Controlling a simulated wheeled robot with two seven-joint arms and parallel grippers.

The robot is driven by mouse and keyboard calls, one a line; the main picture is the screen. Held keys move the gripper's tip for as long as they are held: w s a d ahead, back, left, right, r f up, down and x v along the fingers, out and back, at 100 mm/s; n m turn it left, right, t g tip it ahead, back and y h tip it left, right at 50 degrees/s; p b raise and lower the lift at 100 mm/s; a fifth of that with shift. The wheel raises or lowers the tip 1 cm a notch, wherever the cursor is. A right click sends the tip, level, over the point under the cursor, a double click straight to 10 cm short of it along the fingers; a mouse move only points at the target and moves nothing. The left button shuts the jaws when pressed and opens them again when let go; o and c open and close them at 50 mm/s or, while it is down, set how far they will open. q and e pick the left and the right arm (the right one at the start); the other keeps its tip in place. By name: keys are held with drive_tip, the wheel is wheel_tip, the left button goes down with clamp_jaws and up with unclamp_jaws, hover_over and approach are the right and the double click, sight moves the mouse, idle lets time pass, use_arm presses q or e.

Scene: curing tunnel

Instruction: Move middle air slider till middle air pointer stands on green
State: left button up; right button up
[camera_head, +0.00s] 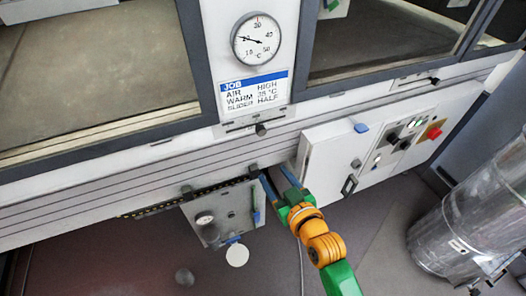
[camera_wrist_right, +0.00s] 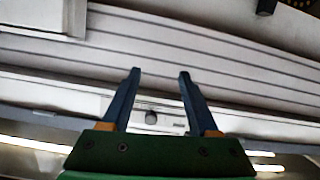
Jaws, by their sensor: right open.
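The middle slider, a dark knob (camera_head: 260,130) on a pale slotted plate, sits on the tunnel's front below the job card (camera_head: 253,92). Its pointer and any green mark are too small to make out. My right gripper (camera_head: 274,170) is open and empty, with its blue fingers below the knob in the head view. In the right wrist view, the gripper (camera_wrist_right: 159,73) shows both fingers apart, with a dark round knob (camera_wrist_right: 151,117) on a pale plate seen between them. Contact does not show. My left gripper is out of view.
A round temperature dial (camera_head: 256,39) sits above the card. A similar slider (camera_head: 434,81) is further right. A white control box (camera_head: 345,155) with a red button stands right of the gripper, a grey panel (camera_head: 222,212) to its left, and a metal cylinder (camera_head: 475,215) at far right.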

sight(262, 133)
wheel_tip(262, 133, up, 10)
drive_tip(key=f+t+y, duration=0.1)
drive_tip(key=t, duration=0.2)
drive_tip(key=shift+n, duration=0.3)
drive_tip(key=x, duration=0.6)
drive_tip(key=shift+w+a+r, duration=0.1)
drive_tip(key=shift+w+a, duration=0.05)
drive_tip(key=shift+a, duration=0.15)
clamp_jaws()
